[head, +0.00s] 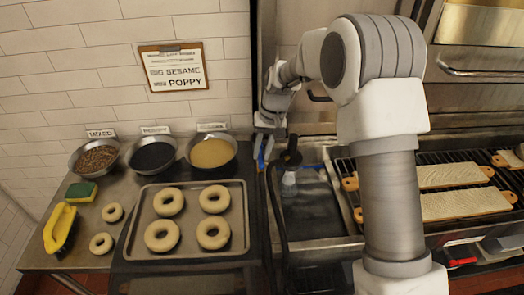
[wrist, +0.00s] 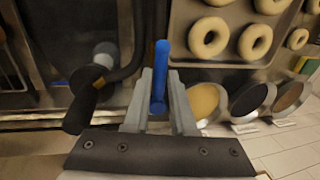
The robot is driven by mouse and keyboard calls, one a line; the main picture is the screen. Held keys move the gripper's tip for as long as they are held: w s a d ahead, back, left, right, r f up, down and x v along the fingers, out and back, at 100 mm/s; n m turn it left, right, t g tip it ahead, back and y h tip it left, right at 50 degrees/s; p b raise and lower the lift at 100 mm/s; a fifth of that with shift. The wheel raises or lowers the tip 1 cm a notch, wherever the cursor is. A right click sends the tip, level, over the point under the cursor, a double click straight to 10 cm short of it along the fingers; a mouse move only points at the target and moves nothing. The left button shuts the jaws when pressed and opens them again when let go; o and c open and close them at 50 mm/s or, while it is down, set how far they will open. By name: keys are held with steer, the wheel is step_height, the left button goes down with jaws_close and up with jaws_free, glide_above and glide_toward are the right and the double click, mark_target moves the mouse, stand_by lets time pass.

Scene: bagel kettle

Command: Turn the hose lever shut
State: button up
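The hose lever (wrist: 160,75) is a slim blue bar. In the wrist view it lies lengthwise between the two fingers of my gripper (wrist: 161,85). The fingers are close on both sides of it; I cannot tell whether they press on it. In the head view the blue lever (head: 268,148) shows just below my gripper (head: 266,122), over the left edge of the sink. The dark hose (head: 275,215) runs down beside it. A black-handled nozzle (head: 291,158) stands to the right, and it also shows at left in the wrist view (wrist: 85,95).
A tray (head: 134,235) of bagels stands left of the hose. Behind it are bowls of mixed (head: 95,158), poppy (head: 153,155) and sesame (head: 212,153) toppings. The metal sink (head: 310,215) lies right of the hose. A grill with bagel boards (head: 465,205) is at far right.

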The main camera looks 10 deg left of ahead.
jaws_close()
stand_by(1.1)
